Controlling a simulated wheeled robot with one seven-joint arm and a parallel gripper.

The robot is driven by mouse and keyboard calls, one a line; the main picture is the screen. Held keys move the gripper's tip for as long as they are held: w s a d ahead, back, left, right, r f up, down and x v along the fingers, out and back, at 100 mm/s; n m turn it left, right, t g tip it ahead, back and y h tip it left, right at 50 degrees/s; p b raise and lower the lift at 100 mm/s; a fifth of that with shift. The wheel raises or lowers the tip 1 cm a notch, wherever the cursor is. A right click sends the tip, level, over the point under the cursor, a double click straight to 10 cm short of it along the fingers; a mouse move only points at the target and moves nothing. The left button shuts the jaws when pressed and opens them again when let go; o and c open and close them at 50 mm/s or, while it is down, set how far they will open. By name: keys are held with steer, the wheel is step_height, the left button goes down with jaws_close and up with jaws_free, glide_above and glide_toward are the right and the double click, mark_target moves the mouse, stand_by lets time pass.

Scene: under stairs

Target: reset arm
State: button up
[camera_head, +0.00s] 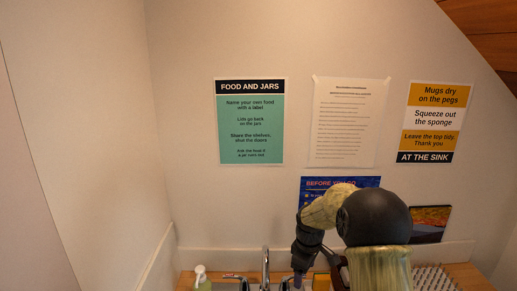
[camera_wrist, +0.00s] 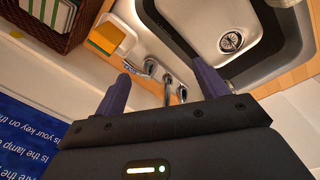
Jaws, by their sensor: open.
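My gripper (camera_wrist: 160,88) is open in the wrist view, with its two dark purple fingers apart and nothing between them. Past the fingers are the faucet (camera_wrist: 168,90) and the metal sink (camera_wrist: 262,30) with its round drain. In the head view my bent arm is at the lower right, in front of a blue notice (camera_head: 322,183) that it partly covers. The gripper end points down near the counter at the bottom edge, where my arm hides much of it. The faucet also shows in the head view (camera_head: 266,262).
A soap bottle (camera_head: 201,278) stands left of the faucet. A white peg rack (camera_head: 434,279) and a dark picture (camera_head: 430,222) are at the right. A brown basket (camera_wrist: 66,32) and a yellow sponge (camera_wrist: 107,37) lie beside the sink. Paper notices hang on the wall above.

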steer(key=s+d+r+m+t+b, duration=0.1)
steer(key=s+m, duration=1)
steer(key=s, duration=1.4)
steer(key=shift+d+r, duration=0.2)
steer(key=shift+r, duration=0.5)
